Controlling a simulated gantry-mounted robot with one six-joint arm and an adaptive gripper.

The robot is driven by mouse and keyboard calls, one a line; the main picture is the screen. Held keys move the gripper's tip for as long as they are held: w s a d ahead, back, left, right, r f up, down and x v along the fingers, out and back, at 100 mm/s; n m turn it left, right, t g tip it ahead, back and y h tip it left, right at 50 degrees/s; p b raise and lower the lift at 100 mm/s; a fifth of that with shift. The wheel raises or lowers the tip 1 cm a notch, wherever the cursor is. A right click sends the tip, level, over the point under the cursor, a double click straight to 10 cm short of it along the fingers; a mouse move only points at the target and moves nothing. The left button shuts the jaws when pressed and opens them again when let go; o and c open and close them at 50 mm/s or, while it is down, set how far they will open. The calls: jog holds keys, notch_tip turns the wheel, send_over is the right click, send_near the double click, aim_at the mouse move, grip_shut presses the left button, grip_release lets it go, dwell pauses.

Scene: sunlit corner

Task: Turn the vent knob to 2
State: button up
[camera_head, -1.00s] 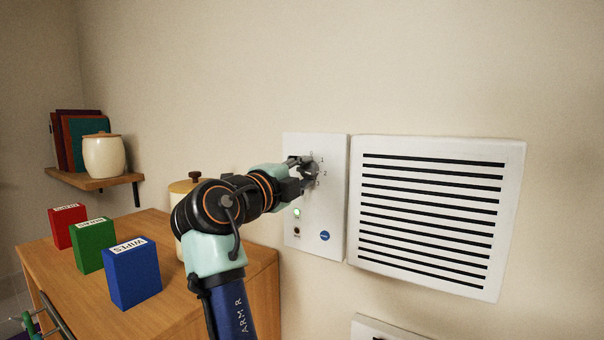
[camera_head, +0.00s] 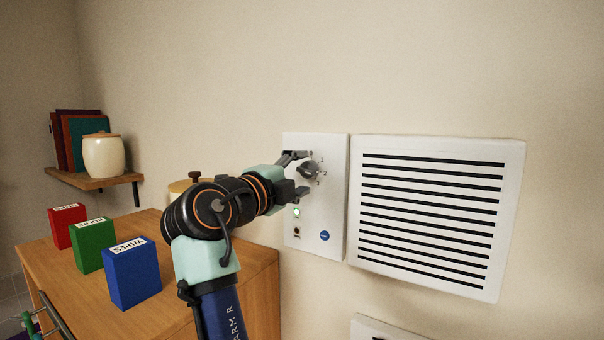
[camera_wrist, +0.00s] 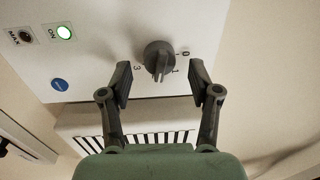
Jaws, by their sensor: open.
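The grey vent knob (camera_head: 309,170) is on the white control panel (camera_head: 330,205), with numbers around it. In the wrist view, the knob (camera_wrist: 158,57) has its raised grip pointing down between the 1 and the 3. The 2 is not visible there; the grip seems to cover its place. The 0 is beside the 1. My gripper (camera_head: 296,174) is open just left of the knob and backed off from it. In the wrist view, its fingers (camera_wrist: 161,82) are spread to either side below the knob, with clear gaps.
Red, green and blue (camera_head: 132,274) boxes and a lidded jar stand on a wooden cabinet (camera_head: 190,305).

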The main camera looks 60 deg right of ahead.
jog(key=w+a, duration=0.1)
jog(key=a, duration=0.9)
jog(key=shift+a+f, duration=0.35)
jog(key=shift+f, duration=0.05)
